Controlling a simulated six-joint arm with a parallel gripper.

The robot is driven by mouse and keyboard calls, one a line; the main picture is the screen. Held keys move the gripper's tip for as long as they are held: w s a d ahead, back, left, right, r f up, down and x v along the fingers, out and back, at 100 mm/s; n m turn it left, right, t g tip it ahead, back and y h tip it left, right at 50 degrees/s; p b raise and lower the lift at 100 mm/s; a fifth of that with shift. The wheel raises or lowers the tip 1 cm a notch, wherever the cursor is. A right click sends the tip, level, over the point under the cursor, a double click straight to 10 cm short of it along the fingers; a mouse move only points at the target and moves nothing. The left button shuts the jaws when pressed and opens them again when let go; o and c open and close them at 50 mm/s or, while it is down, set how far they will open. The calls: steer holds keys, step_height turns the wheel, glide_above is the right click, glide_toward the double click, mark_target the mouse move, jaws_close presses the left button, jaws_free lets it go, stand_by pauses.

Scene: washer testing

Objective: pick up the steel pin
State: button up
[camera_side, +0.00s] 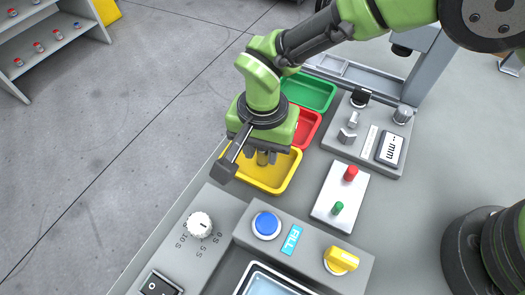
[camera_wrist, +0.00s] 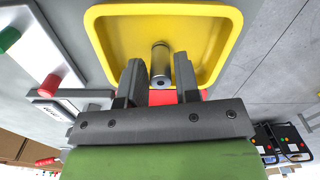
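The steel pin (camera_wrist: 161,64) is a short grey cylinder with a small dark hole in its near end. It stands in the yellow tray (camera_wrist: 108,35), whose rim also shows in the side view (camera_side: 284,187). My gripper (camera_wrist: 159,72) points down into the tray with one finger on each side of the pin. A gap shows between the pin and each finger, so the gripper is open. In the side view my gripper (camera_side: 261,155) is over the yellow tray, and the pin (camera_side: 263,158) shows partly between the fingers. How deep the fingers reach along it is unclear.
A red tray (camera_side: 309,130) and a green tray (camera_side: 318,92) stand behind the yellow one. A white plate (camera_side: 341,197) with red and green pegs is to the right. A control panel (camera_side: 302,243) with a blue button and yellow knob is in front.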

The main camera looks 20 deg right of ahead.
jaws_close()
steer(key=shift+r, duration=0.15)
